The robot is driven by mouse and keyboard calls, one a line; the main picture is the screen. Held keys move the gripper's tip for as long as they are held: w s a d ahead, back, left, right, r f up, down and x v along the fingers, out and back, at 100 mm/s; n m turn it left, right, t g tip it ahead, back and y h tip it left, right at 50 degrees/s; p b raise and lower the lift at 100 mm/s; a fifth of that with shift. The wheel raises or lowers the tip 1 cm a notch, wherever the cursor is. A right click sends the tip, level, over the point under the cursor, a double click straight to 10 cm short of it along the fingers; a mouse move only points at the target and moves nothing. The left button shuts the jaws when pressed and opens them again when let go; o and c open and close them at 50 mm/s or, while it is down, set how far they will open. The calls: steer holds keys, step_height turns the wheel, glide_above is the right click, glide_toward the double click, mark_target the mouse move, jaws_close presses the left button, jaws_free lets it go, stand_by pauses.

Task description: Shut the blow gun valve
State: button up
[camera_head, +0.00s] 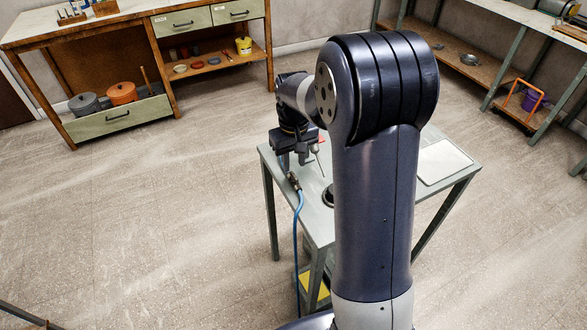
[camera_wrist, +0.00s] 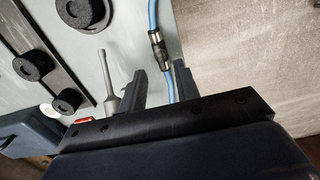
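The blue hose (camera_wrist: 153,14) runs along the grey table and carries a small metal and black inline fitting (camera_wrist: 157,48), which looks like the valve. In the head view the fitting (camera_head: 294,182) lies near the table's left edge. Its handle position is too small to tell. My gripper (camera_wrist: 161,70) is open and empty, its two fingers either side of the hose line, with the fitting just beyond the fingertips. In the head view my gripper (camera_head: 292,160) is over the table, beside the fitting. The blow gun's grey nozzle (camera_wrist: 109,82) shows left of the fingers; its red part (camera_wrist: 83,120) is mostly hidden.
The grey table (camera_head: 309,219) is partly hidden by my arm. A pale tray or board (camera_head: 443,161) lies at its right. Black round pieces (camera_wrist: 82,12) sit left in the wrist view. A wooden workbench (camera_head: 63,43) stands behind left; floor around the table is clear.

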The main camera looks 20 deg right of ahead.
mark_target(294, 175)
steer(key=shift+f, duration=2.05)
steer(key=shift+c, duration=0.4)
jaws_close()
